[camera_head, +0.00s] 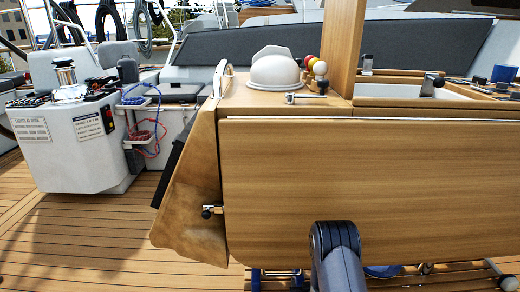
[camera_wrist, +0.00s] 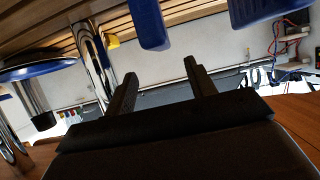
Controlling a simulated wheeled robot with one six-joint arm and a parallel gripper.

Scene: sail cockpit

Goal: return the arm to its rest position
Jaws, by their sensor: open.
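My gripper (camera_wrist: 160,78) shows in the wrist view with its two dark fingers spread apart and nothing between them. The wrist view is tilted, with the wooden slats of the deck along its top. In the head view, part of my arm (camera_head: 337,258) rises at the bottom centre in front of the wooden table's side panel. My gripper is not visible in the head view.
The large wooden table (camera_head: 370,190) fills the right half of the head view. A white winch console (camera_head: 75,145) stands at the left. Open teak deck (camera_head: 80,235) lies at the lower left. Blue-padded parts (camera_wrist: 150,22) and chrome tubes (camera_wrist: 93,55) are close to my gripper.

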